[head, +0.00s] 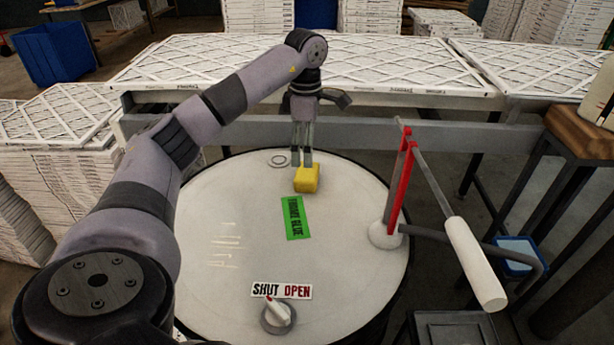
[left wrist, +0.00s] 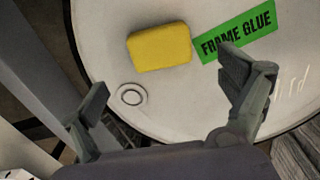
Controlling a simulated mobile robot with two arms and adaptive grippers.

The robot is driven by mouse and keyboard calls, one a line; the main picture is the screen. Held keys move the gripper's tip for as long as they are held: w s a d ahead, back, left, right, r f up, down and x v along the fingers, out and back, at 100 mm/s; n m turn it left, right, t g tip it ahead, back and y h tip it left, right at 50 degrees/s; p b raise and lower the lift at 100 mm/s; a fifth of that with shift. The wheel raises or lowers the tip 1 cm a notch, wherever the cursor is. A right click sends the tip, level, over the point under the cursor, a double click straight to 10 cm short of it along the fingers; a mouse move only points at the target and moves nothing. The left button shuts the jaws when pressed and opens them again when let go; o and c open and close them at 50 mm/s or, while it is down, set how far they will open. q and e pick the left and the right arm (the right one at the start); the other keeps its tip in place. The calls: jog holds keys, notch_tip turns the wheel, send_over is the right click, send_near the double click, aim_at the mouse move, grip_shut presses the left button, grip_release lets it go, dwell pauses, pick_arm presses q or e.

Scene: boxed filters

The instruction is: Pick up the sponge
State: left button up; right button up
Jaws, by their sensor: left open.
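The yellow sponge (head: 307,179) lies on the round white drum top (head: 240,290), near its far edge. In the left wrist view the sponge (left wrist: 159,47) is a rounded yellow block just beyond the fingertips. My left gripper (head: 302,160) points down at the far side of the drum, right behind the sponge. In the left wrist view the left gripper (left wrist: 165,95) has its fingers wide apart with nothing between them, and the sponge is whole and uncovered. My right gripper does not show.
A green FRAME GLUE label (head: 296,218) lies in front of the sponge. A SHUT/OPEN knob (head: 278,317) is at the near edge. A red post with a white-handled lever (head: 474,264) stands at the right. Boxed filters (head: 400,65) lie on the bench behind.

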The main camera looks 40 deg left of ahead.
pick_arm(q)
notch_tip(320, 180, down, 8)
jog(key=shift+d+p, duration=0.1)
jog(key=shift+p, duration=0.35)
jog(key=c, duration=1)
jog(key=shift+r, duration=0.1)
jog(key=shift+c, duration=0.2)
notch_tip(320, 180, up, 10)
jog(key=shift+w+r, duration=0.1)
jog(key=shift+r, duration=0.05)
notch_tip(320, 180, up, 10)
jog(key=p, duration=0.3)
send_over(307, 171)
jog(key=shift+w+f, duration=0.1)
jog(key=shift+f, duration=0.1)
